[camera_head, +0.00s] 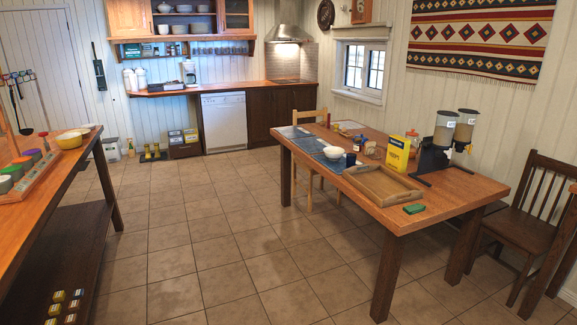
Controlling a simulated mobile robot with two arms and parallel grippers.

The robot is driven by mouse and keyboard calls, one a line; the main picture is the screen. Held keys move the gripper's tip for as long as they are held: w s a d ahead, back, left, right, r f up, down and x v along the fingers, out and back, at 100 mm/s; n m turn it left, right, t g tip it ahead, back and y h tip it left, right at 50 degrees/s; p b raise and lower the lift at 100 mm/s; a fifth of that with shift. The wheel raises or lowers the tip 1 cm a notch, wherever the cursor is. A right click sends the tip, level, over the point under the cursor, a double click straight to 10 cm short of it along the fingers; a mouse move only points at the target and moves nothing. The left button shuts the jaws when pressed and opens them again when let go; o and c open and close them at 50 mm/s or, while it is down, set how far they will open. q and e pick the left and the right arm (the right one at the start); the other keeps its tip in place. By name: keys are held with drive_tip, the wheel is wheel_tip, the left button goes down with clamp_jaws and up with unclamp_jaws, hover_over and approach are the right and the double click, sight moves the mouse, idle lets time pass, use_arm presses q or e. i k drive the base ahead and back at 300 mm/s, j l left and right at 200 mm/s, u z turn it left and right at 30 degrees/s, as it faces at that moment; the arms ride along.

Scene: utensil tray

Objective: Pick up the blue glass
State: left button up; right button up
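A small dark blue cup-like thing (351,160), which looks like the blue glass, stands upright on the wooden table (450,197) at the right. It is just right of a white bowl (334,153) and behind the wooden tray (381,184). It is small in the picture, so I cannot tell whether it is glass. Neither of my grippers is in view.
A yellow box (397,154) and a double dispenser (440,140) stand right of the blue thing. A green block (413,209) lies near the table's front edge. Chairs (520,225) flank the table. A counter (40,185) stands left; the tiled floor between is clear.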

sight(351, 161)
drive_tip(key=i, duration=2.25)
drive_tip(key=i+j+z, duration=0.15)
drive_tip(key=i, duration=0.35)
drive_tip(key=i+z, duration=0.15)
drive_tip(key=i, duration=0.35)
drive_tip(key=i+j+z, duration=0.15)
drive_tip(key=i, duration=0.3)
drive_tip(key=i+j+z, duration=0.15)
drive_tip(key=i+j, duration=0.2)
drive_tip(key=i, duration=0.15)
drive_tip(key=i+j+z, duration=0.1)
drive_tip(key=i+j, duration=0.2)
drive_tip(key=i, duration=0.15)
